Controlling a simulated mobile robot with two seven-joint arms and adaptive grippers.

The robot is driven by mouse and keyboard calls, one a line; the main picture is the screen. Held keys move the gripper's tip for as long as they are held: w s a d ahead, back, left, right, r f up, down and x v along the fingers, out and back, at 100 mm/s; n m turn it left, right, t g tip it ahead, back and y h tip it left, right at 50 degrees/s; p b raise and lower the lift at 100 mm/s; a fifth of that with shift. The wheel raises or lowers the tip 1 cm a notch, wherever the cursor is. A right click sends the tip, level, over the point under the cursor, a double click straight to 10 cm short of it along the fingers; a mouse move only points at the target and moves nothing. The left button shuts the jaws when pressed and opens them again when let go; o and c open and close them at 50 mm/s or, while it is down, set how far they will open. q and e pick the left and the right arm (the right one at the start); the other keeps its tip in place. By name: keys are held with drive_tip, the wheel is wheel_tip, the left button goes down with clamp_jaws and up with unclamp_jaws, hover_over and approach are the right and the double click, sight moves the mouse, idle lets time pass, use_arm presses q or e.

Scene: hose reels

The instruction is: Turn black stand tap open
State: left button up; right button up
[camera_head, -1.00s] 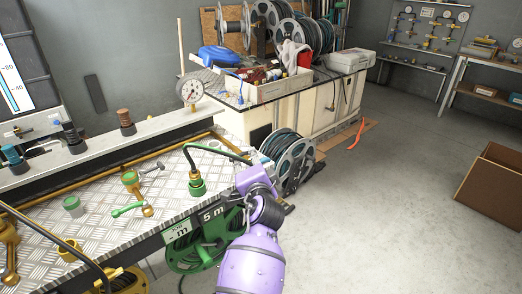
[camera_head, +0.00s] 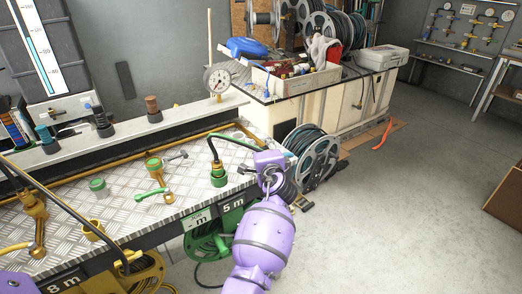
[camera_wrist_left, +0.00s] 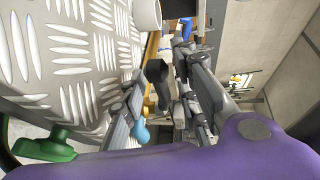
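I cannot tell for sure which tap is the black stand tap. My right gripper is not in view.
A green hose fitting (camera_head: 217,174) stands on the bench left of my wrist. A grey hose reel (camera_head: 318,160) is just right of it. Green and yellow reels hang below the front edge. A pressure gauge (camera_head: 218,80) is behind. The floor on the right is clear.

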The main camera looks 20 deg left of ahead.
use_arm(q)
drive_tip(key=shift+c, duration=0.4)
clamp_jaws()
drive_tip(key=shift+f, duration=0.15)
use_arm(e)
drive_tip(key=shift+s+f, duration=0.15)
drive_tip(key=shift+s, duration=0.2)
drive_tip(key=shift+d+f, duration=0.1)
